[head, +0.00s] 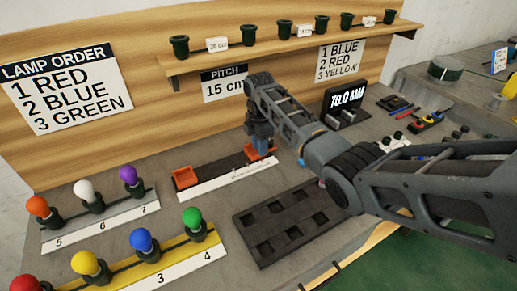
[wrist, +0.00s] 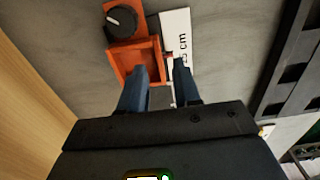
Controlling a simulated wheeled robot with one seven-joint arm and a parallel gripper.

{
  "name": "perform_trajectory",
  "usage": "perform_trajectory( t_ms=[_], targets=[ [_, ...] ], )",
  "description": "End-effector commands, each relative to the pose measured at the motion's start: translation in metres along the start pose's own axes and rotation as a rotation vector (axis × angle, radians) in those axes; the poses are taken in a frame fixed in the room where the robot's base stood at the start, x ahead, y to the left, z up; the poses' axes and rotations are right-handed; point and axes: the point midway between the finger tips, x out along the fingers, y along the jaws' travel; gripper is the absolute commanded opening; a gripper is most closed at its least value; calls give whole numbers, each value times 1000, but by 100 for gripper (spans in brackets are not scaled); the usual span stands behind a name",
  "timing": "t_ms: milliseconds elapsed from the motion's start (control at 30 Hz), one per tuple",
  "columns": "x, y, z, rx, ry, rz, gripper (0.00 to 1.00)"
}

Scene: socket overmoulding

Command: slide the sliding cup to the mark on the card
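The orange sliding cup (wrist: 136,62) is a square open box in the wrist view. Beside it is an orange block with a black knob (wrist: 122,20). In the head view the cup (head: 262,151) is at the right end of a dark rail (head: 222,167), partly hidden by my gripper. Another orange cup (head: 185,179) sits at the rail's left end. My gripper (wrist: 160,68) points down, with one finger over the cup and the other just outside its wall. A gap shows between the fingertips; contact is unclear. The pitch card (head: 224,86) reads 15 cm.
A white ruler strip (head: 228,180) lies along the rail's front. A dark tray with square pockets (head: 290,222) lies in front. Lamp stands hold coloured bulbs at left (head: 100,216). A display (head: 345,102) reads about 70.0 mm behind my arm.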

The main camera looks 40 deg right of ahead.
Motion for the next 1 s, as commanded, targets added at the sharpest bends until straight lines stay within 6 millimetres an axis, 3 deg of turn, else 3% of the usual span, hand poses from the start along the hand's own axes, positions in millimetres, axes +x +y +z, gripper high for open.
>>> perform_trajectory(
  t_ms=[200,500,833,1000],
  targets=[
    [20,0,0,-1,0,0,32],
    [22,0,0,-1,0,1,32],
    [22,0,0,-1,0,1,2],
    [22,0,0,-1,0,1,0]
  ],
)
